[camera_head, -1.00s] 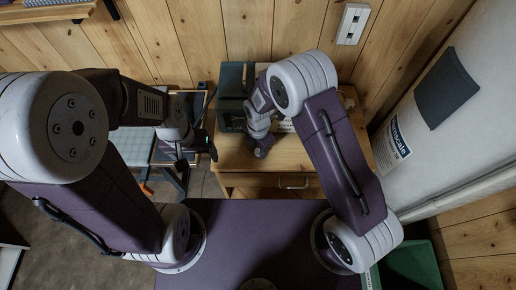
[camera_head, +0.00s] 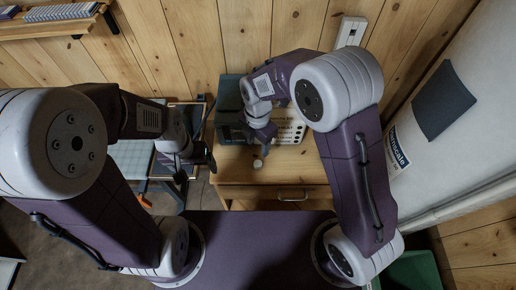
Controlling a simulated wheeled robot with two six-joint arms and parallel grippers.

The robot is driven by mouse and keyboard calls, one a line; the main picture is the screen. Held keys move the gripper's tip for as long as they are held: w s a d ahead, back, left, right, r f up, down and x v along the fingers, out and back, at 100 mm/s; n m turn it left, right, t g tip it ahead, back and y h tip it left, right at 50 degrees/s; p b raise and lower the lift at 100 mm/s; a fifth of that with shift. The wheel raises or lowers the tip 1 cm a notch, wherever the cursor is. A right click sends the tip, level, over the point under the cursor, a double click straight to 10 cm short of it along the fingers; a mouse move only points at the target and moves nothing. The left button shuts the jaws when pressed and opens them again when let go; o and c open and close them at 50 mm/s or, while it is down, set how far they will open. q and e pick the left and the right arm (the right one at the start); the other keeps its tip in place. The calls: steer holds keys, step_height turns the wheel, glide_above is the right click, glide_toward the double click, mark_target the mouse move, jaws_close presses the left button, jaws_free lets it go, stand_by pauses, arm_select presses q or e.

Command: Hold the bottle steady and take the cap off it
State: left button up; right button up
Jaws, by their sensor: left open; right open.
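A small pale round thing (camera_head: 257,164) is on the wooden table, just below my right gripper in the picture. It may be the bottle's cap or the bottle seen from above; it is too small to tell. My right gripper (camera_head: 264,147) is open, points down over the table and is close to this thing. Whether they touch is unclear. My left gripper (camera_head: 198,168) is open and empty, off the table's left edge and well apart from the pale thing. No other bottle shows clearly.
The wooden table (camera_head: 290,169) has a drawer and free room on its right. A dark green box-like thing (camera_head: 229,93) and a white box with black lettering (camera_head: 291,128) stand at its back. A white cylinder (camera_head: 440,150) is at the right.

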steer(key=s+d+r+m, duration=0.1)
steer(key=s+d+m, duration=0.2)
steer(key=d+m, duration=0.3)
steer(key=s+d+r+m, duration=0.1)
steer(key=s+d+m, duration=0.2)
steer(key=m, duration=0.9)
steer(key=s+d+r+m+t, duration=0.1)
steer(key=s+d+m, duration=0.2)
steer(key=d+m, duration=0.5)
steer(key=shift+s+d+m, duration=0.4)
steer(key=shift+m, duration=0.1)
